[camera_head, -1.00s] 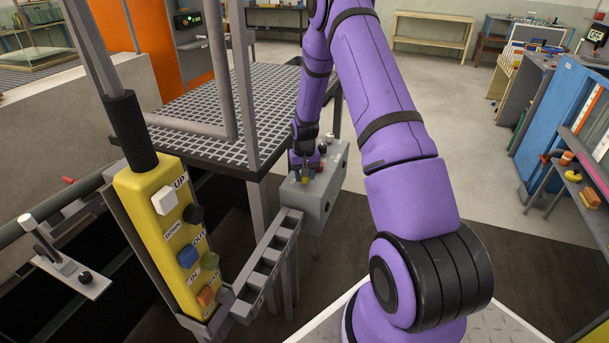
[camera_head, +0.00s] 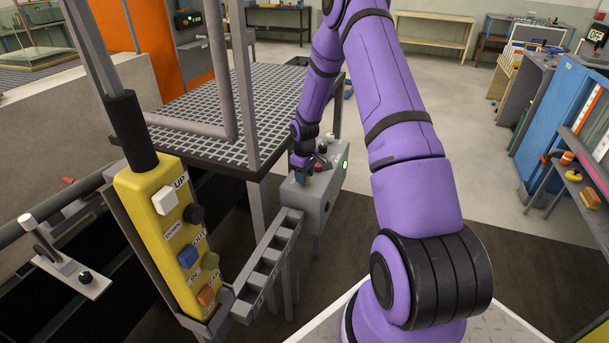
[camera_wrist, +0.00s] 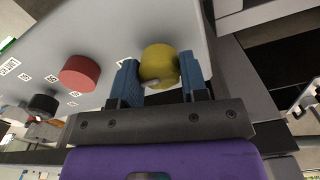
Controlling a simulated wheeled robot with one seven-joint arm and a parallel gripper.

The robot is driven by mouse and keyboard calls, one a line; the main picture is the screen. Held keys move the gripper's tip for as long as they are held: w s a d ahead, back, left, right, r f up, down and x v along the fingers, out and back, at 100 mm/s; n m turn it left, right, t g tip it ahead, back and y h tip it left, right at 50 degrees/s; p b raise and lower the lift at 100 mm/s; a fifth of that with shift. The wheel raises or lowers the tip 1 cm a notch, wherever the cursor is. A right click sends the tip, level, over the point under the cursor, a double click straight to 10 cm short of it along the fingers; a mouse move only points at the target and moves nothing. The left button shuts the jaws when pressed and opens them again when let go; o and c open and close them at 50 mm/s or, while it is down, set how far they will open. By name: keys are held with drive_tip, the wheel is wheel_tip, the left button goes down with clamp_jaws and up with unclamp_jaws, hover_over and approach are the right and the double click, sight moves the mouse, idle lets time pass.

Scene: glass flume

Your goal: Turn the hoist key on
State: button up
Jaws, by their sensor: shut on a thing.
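The hoist key appears to be the round yellow knob (camera_wrist: 159,62) on the face of a grey control box (camera_head: 313,207). In the wrist view my gripper (camera_wrist: 160,82) has its two blue fingers on either side of the knob, shut on it. In the head view my gripper (camera_head: 302,177) is at the top of the box, and the knob is mostly hidden there. A green light (camera_head: 345,165) glows on the right end of the box.
In the wrist view a red button (camera_wrist: 79,73) and a black knob (camera_wrist: 43,104) stand left of the yellow knob. A yellow pendant (camera_head: 170,238) with several buttons hangs at the left. A grated platform (camera_head: 270,95) lies behind the box.

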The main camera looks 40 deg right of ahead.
idle(0.4)
drive_tip(key=o, duration=0.9)
drive_tip(key=shift+r, duration=0.1)
wheel_tip(320, 180, up, 11)
drive_tip(key=shift+f, duration=0.2)
idle(0.3)
